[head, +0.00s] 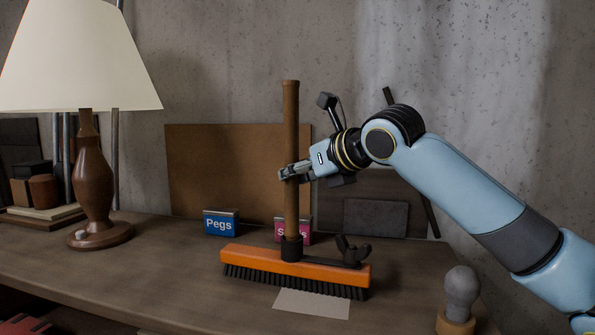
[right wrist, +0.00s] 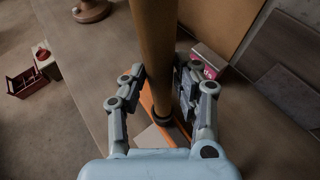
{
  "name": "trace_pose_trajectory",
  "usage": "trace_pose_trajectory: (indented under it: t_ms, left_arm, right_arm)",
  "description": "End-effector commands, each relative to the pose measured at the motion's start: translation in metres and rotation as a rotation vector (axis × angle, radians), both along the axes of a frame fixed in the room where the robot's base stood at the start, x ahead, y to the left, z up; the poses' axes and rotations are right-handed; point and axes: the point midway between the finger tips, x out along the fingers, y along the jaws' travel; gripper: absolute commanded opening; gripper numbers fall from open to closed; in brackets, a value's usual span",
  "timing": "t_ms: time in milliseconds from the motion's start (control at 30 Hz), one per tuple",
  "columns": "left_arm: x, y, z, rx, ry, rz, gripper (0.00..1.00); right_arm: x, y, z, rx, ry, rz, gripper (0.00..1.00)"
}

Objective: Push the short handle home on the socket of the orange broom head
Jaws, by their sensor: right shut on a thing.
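The short handle (head: 291,120) is a brown wooden rod and stands upright over the orange broom head (head: 325,268). Its lower end meets the black socket (head: 291,250); how deep it sits inside is hidden. The broom head lies on the bench with its dark bristles down. My right gripper (head: 291,172) is shut on the handle around mid-height. In the right wrist view the handle (right wrist: 157,45) runs between the fingers (right wrist: 163,82) down to the dark socket (right wrist: 162,118). My left gripper is not in view.
A black wing-shaped part (head: 351,249) sits on the broom head's right side. A blue "Pegs" box (head: 221,223) and a pink box (head: 296,227) stand behind. A lamp (head: 95,190) is at left, a grey bulb-shaped object (head: 462,292) at front right. The bench's front left is clear.

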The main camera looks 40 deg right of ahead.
Motion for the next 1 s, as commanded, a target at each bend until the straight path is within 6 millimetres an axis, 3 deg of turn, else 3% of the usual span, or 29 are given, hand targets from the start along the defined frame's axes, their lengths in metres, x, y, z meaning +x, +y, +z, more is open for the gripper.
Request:
trace_pose_trajectory:
  t_ms: [433, 467, 633, 1000]
  left_arm:
    - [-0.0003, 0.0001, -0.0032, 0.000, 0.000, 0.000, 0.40]
    - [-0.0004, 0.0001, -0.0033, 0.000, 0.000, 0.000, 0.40]
    - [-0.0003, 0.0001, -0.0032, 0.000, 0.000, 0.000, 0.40]
    - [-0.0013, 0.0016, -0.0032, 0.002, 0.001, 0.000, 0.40]
  right_arm:
    - [-0.0001, -0.0001, -0.0058, 0.000, 0.001, 0.000, 0.00]
    - [-0.0001, -0.0001, -0.0058, 0.000, 0.001, 0.000, 0.33]
    - [-0.0001, 0.0000, -0.0058, 0.000, 0.001, 0.000, 0.55]
    - [-0.0041, -0.0011, -0.0045, -0.003, 0.002, -0.001, 0.57]
